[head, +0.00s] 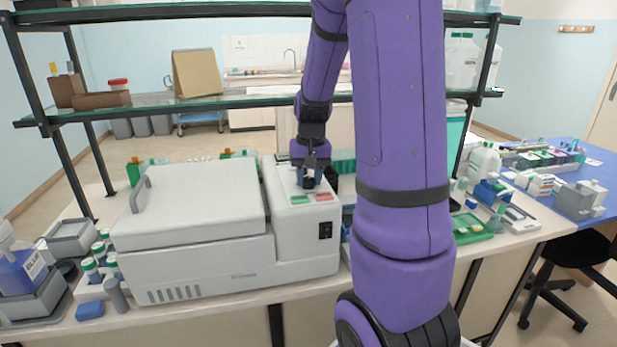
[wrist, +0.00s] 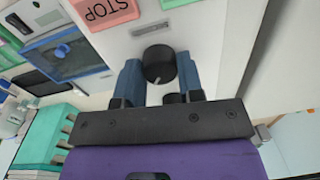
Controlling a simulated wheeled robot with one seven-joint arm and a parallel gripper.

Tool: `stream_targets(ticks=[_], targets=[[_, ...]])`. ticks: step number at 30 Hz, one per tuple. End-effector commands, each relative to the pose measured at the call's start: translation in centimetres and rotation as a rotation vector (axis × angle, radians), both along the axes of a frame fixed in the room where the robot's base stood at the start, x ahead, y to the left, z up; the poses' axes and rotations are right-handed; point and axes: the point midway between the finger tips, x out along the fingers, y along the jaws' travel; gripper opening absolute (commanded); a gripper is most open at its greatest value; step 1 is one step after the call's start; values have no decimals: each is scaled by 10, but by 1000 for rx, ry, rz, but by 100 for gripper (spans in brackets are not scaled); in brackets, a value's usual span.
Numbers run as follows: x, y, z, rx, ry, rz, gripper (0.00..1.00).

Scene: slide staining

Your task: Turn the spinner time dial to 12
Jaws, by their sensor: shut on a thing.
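The spinner (head: 215,255) is a large white centrifuge-like box with a closed lid, left of centre on the bench. My gripper (head: 309,184) points down at the control panel on its right end. In the wrist view the blue fingers of my gripper (wrist: 159,72) are shut on a black round dial (wrist: 159,63) with a white pointer line. A second black knob (wrist: 175,98) shows partly behind it, nearer my palm. No dial numbers are readable, so I cannot tell the setting. My gripper hides the dials in the head view.
A red STOP button (wrist: 105,10) and a green button (head: 299,200) lie close to the dials. A black switch (head: 326,230) is on the spinner's front. A glass shelf (head: 240,101) crosses above. Bottles and racks crowd the bench on both sides.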

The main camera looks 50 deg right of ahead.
Motion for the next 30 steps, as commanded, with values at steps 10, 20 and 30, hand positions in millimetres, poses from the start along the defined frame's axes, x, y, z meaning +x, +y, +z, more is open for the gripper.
stream_targets(ticks=[10, 20, 30], targets=[[0, 0, 1, -1, -3, -177, 11], [0, -1, 1, -1, -2, -226, 11], [0, -1, 1, -1, -2, -226, 39]])
